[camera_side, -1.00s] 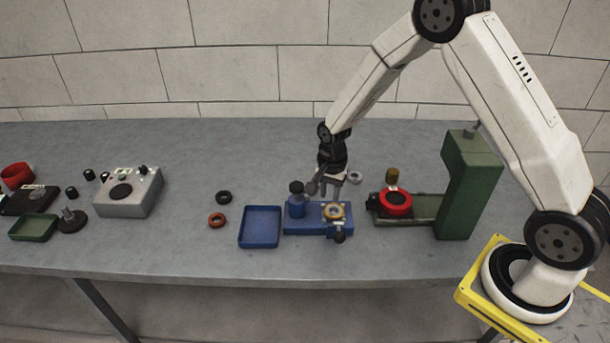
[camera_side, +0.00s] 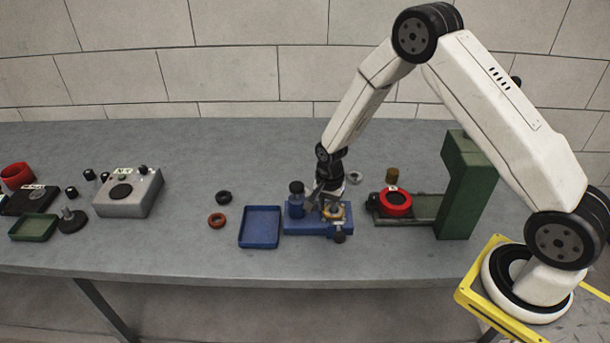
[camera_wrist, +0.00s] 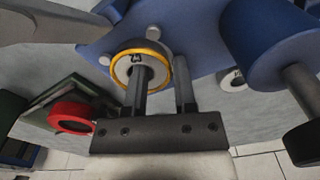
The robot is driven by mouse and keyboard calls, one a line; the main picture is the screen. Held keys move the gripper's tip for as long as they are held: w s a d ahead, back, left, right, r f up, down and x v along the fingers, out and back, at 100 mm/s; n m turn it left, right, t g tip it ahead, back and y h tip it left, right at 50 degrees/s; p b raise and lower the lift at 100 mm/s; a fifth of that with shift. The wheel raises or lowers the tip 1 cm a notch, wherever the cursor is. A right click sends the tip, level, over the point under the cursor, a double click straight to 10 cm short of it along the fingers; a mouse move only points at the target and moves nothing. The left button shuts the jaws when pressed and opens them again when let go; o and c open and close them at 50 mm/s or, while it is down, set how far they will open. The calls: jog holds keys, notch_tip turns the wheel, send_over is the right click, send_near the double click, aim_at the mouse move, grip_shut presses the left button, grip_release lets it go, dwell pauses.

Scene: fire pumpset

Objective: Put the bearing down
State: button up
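A ring-shaped part with a gold rim and grey inside, which looks like the bearing (camera_side: 335,213), sits at the right end of the blue fixture (camera_side: 318,230). In the wrist view the gold-rimmed bearing (camera_wrist: 122,70) lies on the blue surface (camera_wrist: 193,20) with small pegs around it. My gripper (camera_side: 326,205) is down close over the fixture. In the wrist view my gripper (camera_wrist: 163,80) has its two fingers apart. One finger overlaps the bearing's bore and the other is just outside its right side. Contact between fingers and ring is hard to tell.
A blue cylinder (camera_side: 297,204) stands on the fixture beside my gripper. An empty blue tray (camera_side: 260,245) is left of it. A small grey ring (camera_side: 355,177) lies behind. A green press (camera_side: 462,185) with a red ring (camera_side: 396,202) stands right.

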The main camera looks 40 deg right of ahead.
grip_shut()
jog(key=shift+r, duration=0.15)
jog(key=shift+r, duration=0.65)
jog(key=s+r, duration=1.1)
jog(key=s, duration=0.3)
jog(key=shift+a+r, duration=0.25)
jog(key=shift+a, duration=0.2)
